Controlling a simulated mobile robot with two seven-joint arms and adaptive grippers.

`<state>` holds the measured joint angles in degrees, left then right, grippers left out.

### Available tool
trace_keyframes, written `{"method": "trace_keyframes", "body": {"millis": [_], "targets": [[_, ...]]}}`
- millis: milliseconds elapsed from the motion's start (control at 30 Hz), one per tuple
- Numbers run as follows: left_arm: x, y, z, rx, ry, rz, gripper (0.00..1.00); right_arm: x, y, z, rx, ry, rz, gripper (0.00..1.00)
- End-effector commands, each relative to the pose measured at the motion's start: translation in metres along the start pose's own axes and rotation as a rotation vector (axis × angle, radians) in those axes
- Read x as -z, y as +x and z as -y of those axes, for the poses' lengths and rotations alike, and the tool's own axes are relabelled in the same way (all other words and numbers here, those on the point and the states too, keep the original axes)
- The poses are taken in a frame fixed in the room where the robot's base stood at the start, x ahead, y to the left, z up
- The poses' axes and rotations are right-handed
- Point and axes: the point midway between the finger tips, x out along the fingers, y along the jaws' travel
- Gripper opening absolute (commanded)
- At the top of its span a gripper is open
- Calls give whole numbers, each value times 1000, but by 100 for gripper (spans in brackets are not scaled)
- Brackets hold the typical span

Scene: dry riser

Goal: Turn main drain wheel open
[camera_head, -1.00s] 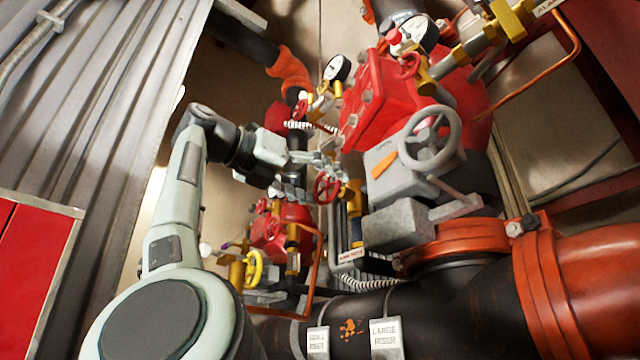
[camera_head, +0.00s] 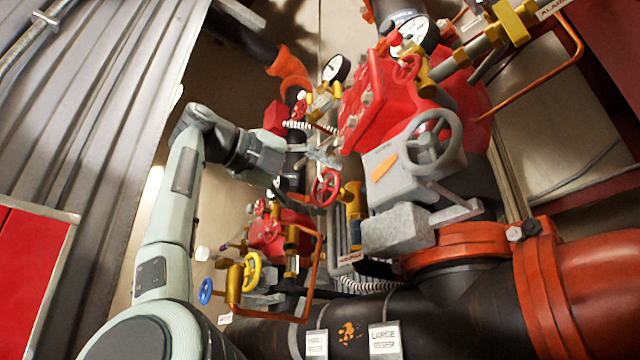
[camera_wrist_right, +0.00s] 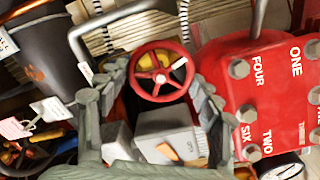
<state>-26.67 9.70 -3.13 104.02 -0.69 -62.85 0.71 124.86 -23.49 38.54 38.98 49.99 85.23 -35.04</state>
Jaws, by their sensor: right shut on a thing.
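The red handwheel (camera_head: 326,188), which I take for the main drain wheel, sits on a brass valve in the middle of the head view. It has a spoked rim and also shows in the right wrist view (camera_wrist_right: 161,76). My right gripper (camera_head: 316,176) reaches it from the left. In the wrist view its grey fingers (camera_wrist_right: 158,82) stand on both sides of the wheel, shut on its rim. The exact finger contact is hard to make out. My left gripper is not in view.
A grey handwheel (camera_head: 433,138) on a grey gearbox (camera_head: 398,170) stands close to the right. A red valve body (camera_head: 375,105) with a gauge (camera_head: 337,68) is above. Yellow (camera_head: 252,271) and blue (camera_head: 205,291) handwheels are lower left. A large black pipe (camera_head: 270,336) crosses below.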

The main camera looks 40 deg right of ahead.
Motion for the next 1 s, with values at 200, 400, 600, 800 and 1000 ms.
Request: {"method": "trace_keyframes", "body": {"millis": [200, 400, 600, 800, 1000], "targets": [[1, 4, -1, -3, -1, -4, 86, 0, 0, 1, 1, -205, 0, 36], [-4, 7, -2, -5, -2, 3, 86, -1, 0, 2, 1, -395, 0, 36], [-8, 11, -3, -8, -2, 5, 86, -1, 0, 3, 1, -585, -1, 36], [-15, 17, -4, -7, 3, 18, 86, -1, 0, 4, 1, -775, -1, 36], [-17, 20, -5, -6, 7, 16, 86, -2, 0, 4, 1, -965, -1, 36]]}}
